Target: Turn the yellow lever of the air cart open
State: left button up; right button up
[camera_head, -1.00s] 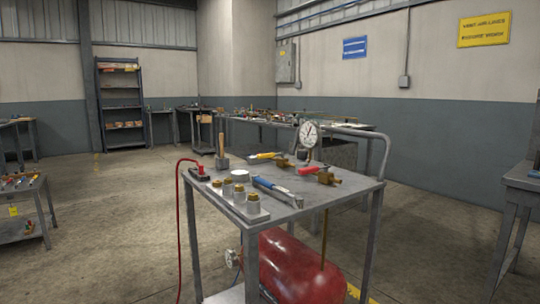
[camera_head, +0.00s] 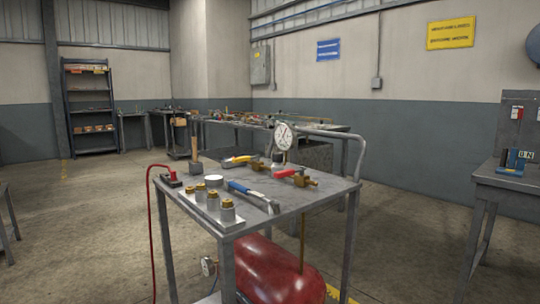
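The air cart (camera_head: 300,203) stands in front of me, a grey metal table with a red tank (camera_head: 275,268) under its top. The yellow lever (camera_head: 238,160) sits on a brass valve (camera_head: 259,165) towards the back of the top and points left. A red lever (camera_head: 287,173) on another brass valve (camera_head: 304,180) is to its right. A white round gauge (camera_head: 283,136) stands upright behind the valves. Neither of my grippers is in view.
On the cart lie a blue-handled tool (camera_head: 248,193), a plate with several brass-topped fittings (camera_head: 213,198), a wooden-handled mallet (camera_head: 195,152) and a red hose (camera_head: 153,235). A workbench (camera_head: 510,182) stands at the right. Open floor (camera_head: 90,235) lies left of the cart.

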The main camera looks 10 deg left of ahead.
aim_at(238, 160)
jog(key=i+j+z, duration=0.15)
jog(key=j, duration=0.2)
jog(key=i+j+z, duration=0.2)
jog(key=j, duration=0.15)
jog(key=j+z, duration=0.15)
jog(key=j, duration=0.2)
jog(key=i+j+z, duration=0.2)
jog(key=j, duration=0.2)
jog(key=k+l, duration=0.05)
jog(key=k, duration=0.05)
